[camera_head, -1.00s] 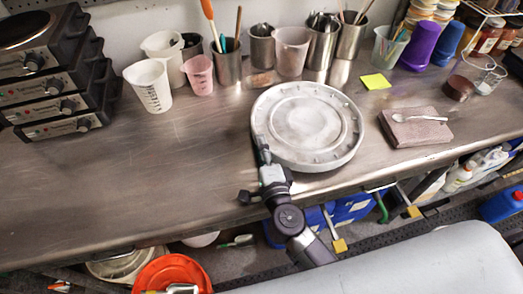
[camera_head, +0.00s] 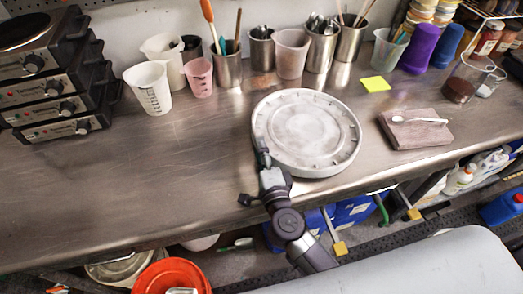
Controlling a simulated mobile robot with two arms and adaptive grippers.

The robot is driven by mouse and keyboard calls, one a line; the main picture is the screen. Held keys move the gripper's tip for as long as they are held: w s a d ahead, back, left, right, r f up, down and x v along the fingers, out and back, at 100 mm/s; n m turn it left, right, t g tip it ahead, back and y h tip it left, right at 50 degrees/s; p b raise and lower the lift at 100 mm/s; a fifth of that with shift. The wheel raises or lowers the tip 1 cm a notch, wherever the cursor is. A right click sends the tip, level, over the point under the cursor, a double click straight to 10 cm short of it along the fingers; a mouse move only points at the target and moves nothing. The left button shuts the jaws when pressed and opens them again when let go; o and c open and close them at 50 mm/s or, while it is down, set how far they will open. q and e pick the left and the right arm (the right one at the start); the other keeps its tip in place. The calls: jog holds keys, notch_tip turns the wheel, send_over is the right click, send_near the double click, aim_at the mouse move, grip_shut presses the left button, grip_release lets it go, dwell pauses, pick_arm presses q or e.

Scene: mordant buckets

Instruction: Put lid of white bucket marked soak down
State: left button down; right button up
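A round pale grey-white lid (camera_head: 306,132) with a ribbed rim lies flat over the steel bench, right of the middle. My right gripper (camera_head: 263,158) is at the lid's left front rim and appears shut on it; the fingertips are partly hidden by the rim. Whether the lid touches the bench or hangs just above it is hard to tell. My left gripper is out of view. A whitish bucket (camera_head: 118,271) shows in part below the bench at the lower left; no soak marking is readable on it.
An orange bucket (camera_head: 172,276) stands on the floor beside it. Cups and steel beakers line the back of the bench (camera_head: 150,210). A yellow note (camera_head: 375,83) and a pinkish block with a spoon (camera_head: 415,130) lie right of the lid. The bench left of the lid is clear.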

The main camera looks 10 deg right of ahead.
jog(key=shift+s+f, duration=0.15)
jog(key=shift+f, duration=0.25)
jog(key=shift+r, duration=0.3)
jog(key=shift+s+r, duration=0.1)
jog(key=shift+s, duration=0.1)
jog(key=s+b, duration=0.1)
jog(key=s, duration=0.9)
jog(key=shift+r+b, duration=0.2)
jog(key=shift+b, duration=0.15)
jog(key=shift+s+r, duration=0.15)
jog(key=shift+s, duration=0.55)
jog(key=o, duration=1)
jog(key=shift+s, duration=0.15)
